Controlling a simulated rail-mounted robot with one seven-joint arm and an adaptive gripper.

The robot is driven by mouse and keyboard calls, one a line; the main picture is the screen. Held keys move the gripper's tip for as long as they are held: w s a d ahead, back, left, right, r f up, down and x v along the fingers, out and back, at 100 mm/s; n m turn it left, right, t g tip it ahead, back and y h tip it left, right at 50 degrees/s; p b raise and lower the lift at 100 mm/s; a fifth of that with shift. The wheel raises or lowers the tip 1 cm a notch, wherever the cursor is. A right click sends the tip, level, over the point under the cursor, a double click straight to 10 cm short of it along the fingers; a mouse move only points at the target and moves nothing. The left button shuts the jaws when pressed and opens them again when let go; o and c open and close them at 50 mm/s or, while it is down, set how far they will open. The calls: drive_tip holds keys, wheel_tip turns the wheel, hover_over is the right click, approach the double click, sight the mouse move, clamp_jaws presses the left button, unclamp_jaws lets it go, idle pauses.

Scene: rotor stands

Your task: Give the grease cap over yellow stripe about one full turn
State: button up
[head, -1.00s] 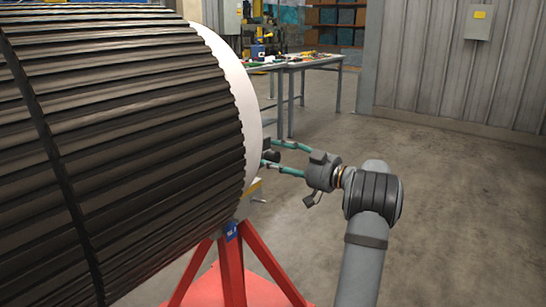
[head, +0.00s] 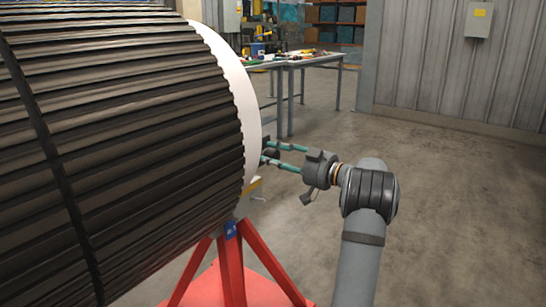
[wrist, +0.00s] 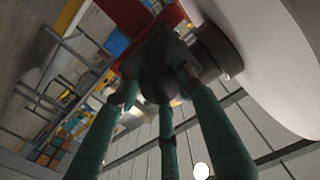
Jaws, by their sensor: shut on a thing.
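My gripper (head: 266,153) reaches in from the right to the end of the large dark ribbed rotor (head: 130,150), by its white end ring (head: 236,75). In the wrist view its green fingers (wrist: 158,82) close around a dark rounded cap (wrist: 158,88), which seems to be the grease cap. The fingers are shut on it. A dark block and a round shaft end (wrist: 216,50) lie just beyond the cap. The fingers hide part of the cap. I cannot make out the yellow stripe for certain; a small yellow-edged part (head: 254,184) shows below the fingers in the head view.
A red stand (head: 232,265) bears the rotor. A workbench (head: 300,62) with tools stands behind, and a grey metal wall (head: 450,80) with a box is at the back right. The floor (head: 470,220) to the right is clear.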

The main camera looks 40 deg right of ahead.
drive_tip(key=shift+r, duration=0.1)
drive_tip(key=shift+c, duration=1.2)
drive_tip(key=shift+m+b, duration=0.3)
drive_tip(key=shift+b, duration=0.05)
